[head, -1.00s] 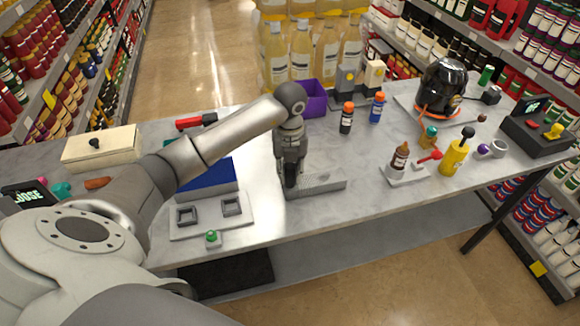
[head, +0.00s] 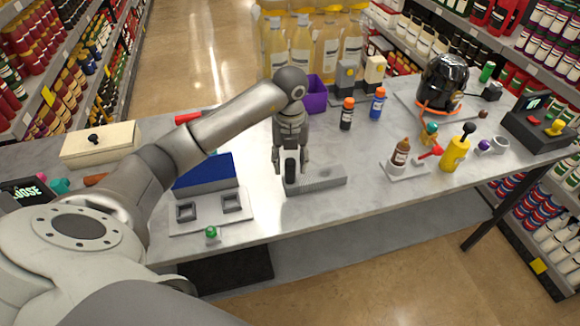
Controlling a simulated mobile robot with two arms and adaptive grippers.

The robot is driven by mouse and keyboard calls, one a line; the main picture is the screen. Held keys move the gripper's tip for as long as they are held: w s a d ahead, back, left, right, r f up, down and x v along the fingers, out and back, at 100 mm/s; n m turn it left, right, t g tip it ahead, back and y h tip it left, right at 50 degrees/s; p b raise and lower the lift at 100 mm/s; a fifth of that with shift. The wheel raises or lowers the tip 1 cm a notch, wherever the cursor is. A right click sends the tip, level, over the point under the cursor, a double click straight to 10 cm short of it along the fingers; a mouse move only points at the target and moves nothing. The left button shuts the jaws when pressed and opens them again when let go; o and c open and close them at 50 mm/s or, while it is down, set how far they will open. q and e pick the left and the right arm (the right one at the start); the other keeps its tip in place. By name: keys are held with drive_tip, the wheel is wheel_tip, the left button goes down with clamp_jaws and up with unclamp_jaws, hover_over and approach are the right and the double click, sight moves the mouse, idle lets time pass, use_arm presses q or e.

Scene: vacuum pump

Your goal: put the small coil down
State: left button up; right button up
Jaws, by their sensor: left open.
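A small dark upright piece, which I take to be the small coil (head: 290,171), stands at the left end of a low grey block (head: 325,178) near the front of the table. My left gripper (head: 291,166) points down right at it. Its fingers are spread, one on each side of the dark piece, and appear clear of it. The foot of the piece is hard to make out, so I cannot tell how deep it sits in the block. My right gripper is not in view.
A pale plate (head: 212,211) with two square frames and a blue box (head: 205,172) lie to the left. A purple bin (head: 315,95) is behind. Bottles, a yellow pump bottle (head: 455,150) and a black dome (head: 440,82) stand to the right.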

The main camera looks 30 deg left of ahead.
use_arm(q)
wheel_tip(320, 180, up, 10)
drive_tip(key=b, duration=0.1)
drive_tip(key=shift+f, duration=0.2)
idle(0.5)
